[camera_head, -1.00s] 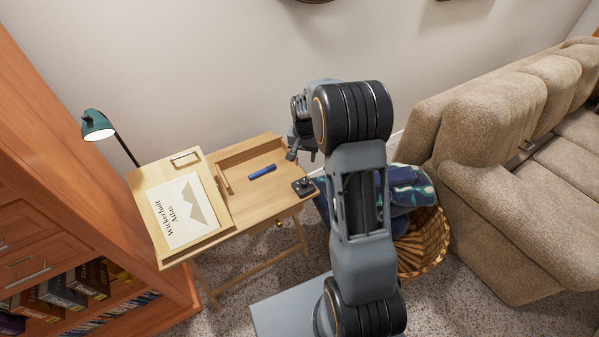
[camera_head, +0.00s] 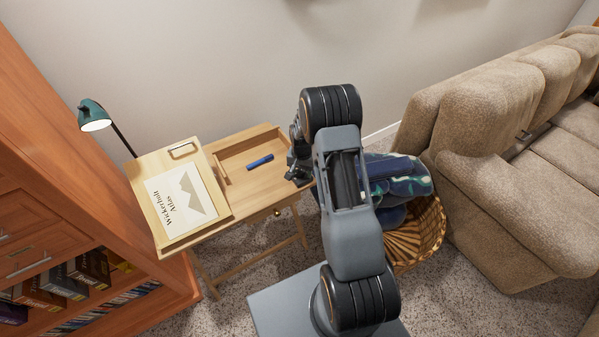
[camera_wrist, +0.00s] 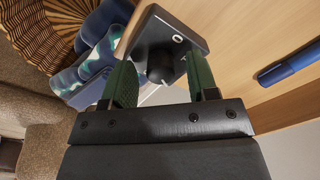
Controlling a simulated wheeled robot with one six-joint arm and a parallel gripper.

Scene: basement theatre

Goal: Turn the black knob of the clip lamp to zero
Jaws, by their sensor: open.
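The clip lamp (camera_head: 95,117) with its green shade stands at the back left of the desk in the head view, and its shade is lit. In the wrist view a black control box (camera_wrist: 153,27) sits at the edge of the wooden desk, with a round black knob (camera_wrist: 159,64) on it. My gripper (camera_wrist: 161,78) is open, its two green fingers on either side of the knob. I cannot tell whether they touch it. A white mark shows on the box; the knob's setting is unclear. In the head view my gripper (camera_head: 297,176) is over the desk's right corner and hides the box.
A blue marker (camera_head: 260,162) lies in the desk's tray. A tilted board with an atlas (camera_head: 181,205) fills the desk's left side. A wicker basket (camera_head: 428,240) with a blue patterned cloth (camera_head: 398,178) and a beige sofa (camera_head: 500,130) stand at the right.

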